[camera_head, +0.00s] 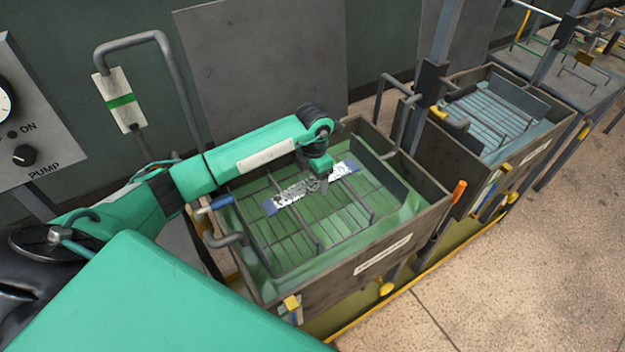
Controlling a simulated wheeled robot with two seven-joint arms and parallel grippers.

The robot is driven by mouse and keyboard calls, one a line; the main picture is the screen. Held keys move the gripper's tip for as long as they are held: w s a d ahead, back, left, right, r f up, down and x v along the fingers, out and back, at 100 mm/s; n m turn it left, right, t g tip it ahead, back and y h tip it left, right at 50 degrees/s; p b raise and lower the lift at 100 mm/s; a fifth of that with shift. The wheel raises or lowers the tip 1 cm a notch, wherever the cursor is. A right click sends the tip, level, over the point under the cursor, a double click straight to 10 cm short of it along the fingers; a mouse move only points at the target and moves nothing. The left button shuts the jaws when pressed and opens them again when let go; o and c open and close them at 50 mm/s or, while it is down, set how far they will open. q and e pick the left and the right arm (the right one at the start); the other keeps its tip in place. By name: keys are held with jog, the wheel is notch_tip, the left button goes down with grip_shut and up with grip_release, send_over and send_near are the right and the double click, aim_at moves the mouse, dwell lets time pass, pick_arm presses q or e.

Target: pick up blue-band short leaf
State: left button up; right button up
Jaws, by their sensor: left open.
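A flat grey-white strip with blue ends, the blue-band short leaf (292,193), lies slantwise across the wire rack (262,240) inside the near tank (350,283). My left arm reaches in from the left over the tank. My left gripper (324,182) points down at the right part of the leaf and is open. It hides a bit of the leaf there, and I cannot tell whether the fingers touch it. My right gripper is not in view.
The near tank holds greenish liquid, and its walls and rack bars surround the leaf. A blue-tipped handle (220,202) sticks out at its left. A second tank (480,150) stands at the upper right. A pump panel (28,135) is at the left. Floor is clear at lower right.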

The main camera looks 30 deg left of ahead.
pick_arm(q)
jog(key=shift+f, duration=0.4)
jog(key=shift+c, duration=0.4)
jog(key=c, duration=1.1)
jog(key=shift+r, duration=0.1)
jog(key=shift+c, duration=0.9)
